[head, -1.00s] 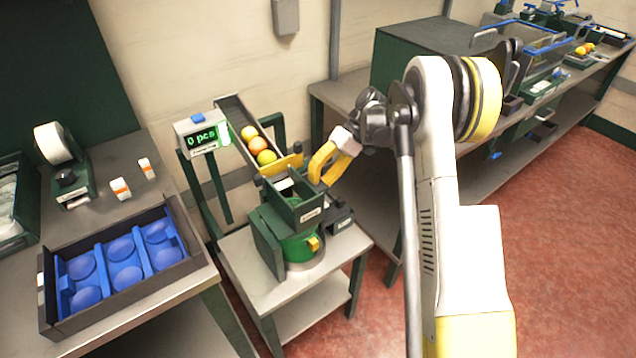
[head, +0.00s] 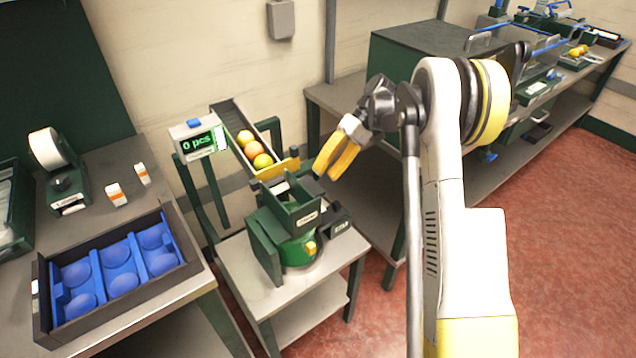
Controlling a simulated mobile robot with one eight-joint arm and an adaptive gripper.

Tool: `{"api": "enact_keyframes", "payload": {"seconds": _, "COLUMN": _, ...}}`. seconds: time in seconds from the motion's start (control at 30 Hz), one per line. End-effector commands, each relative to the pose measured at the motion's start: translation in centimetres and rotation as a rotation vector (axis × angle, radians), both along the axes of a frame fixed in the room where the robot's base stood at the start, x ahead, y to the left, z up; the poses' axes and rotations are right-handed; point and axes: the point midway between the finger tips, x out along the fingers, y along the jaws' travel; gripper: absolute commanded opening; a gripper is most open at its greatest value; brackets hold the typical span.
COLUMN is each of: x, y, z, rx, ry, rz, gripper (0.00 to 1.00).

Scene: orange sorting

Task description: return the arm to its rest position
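My arm (head: 445,200) rises from the lower right of the head view and bends left at its upper joint. My gripper (head: 327,173) has yellow fingers pointing down and left. It hangs in the air right of the sloping chute (head: 232,118) and above the small table's green device. The two fingers lie nearly in line with each other in this view, so their gap cannot be judged. I see nothing held between them.
Several round fruits (head: 254,149) sit on the chute beside the counter display (head: 198,143). The green device (head: 297,250) stands on a small table (head: 240,285). A tray with empty blue cups (head: 60,325) is at left. A long bench (head: 325,97) runs behind my arm.

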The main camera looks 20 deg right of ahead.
Motion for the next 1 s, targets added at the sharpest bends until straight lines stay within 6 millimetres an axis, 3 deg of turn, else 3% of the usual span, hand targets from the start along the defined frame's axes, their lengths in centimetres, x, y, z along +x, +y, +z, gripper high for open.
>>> {"api": "enact_keyframes", "payload": {"seconds": 0.2, "x": 0.4, "y": -1.5, "z": 1.6, "rx": 0.000, "ry": 0.000, "rz": -0.001, "gripper": 0.38}}
{"api": "enact_keyframes", "payload": {"seconds": 0.73, "x": 0.3, "y": -1.3, "z": 2.1, "rx": -0.008, "ry": -0.002, "rz": -0.005, "gripper": 0.38}}
{"api": "enact_keyframes", "payload": {"seconds": 0.87, "x": -0.5, "y": 0.0, "z": 4.2, "rx": -0.063, "ry": -0.016, "rz": -0.038, "gripper": 0.38}}
{"api": "enact_keyframes", "payload": {"seconds": 1.0, "x": -2.7, "y": 2.4, "z": 7.9, "rx": -0.177, "ry": -0.056, "rz": -0.107, "gripper": 0.38}}
